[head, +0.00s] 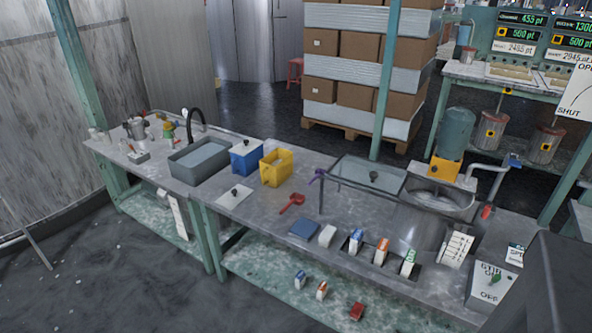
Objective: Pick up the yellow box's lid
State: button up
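The yellow box (276,168) stands open at the top on the grey workbench, near its middle. A flat white lid (229,198) with a dark knob lies on the bench in front and to the left of the yellow box, apart from it. It looks like a box lid, and the picture does not show outright which box it fits. A blue box (244,160) stands just left of the yellow box and has a white top with a dark knob. My gripper is not in view.
A grey water basin (198,160) with a black tap stands left of the blue box. A red scoop (291,204) lies right of the lid. A glass-topped stand (368,174) and a metal pan stand further right. The bench's front edge (190,190) is close to the lid.

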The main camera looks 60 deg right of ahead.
aim_at(233, 197)
jog(key=u, duration=0.55)
jog(key=k, duration=0.15)
jog(key=z, duration=2.45)
jog(key=k, duration=0.95)
jog(key=u, duration=0.15)
jog(key=i, duration=0.75)
jog(key=u, duration=0.05)
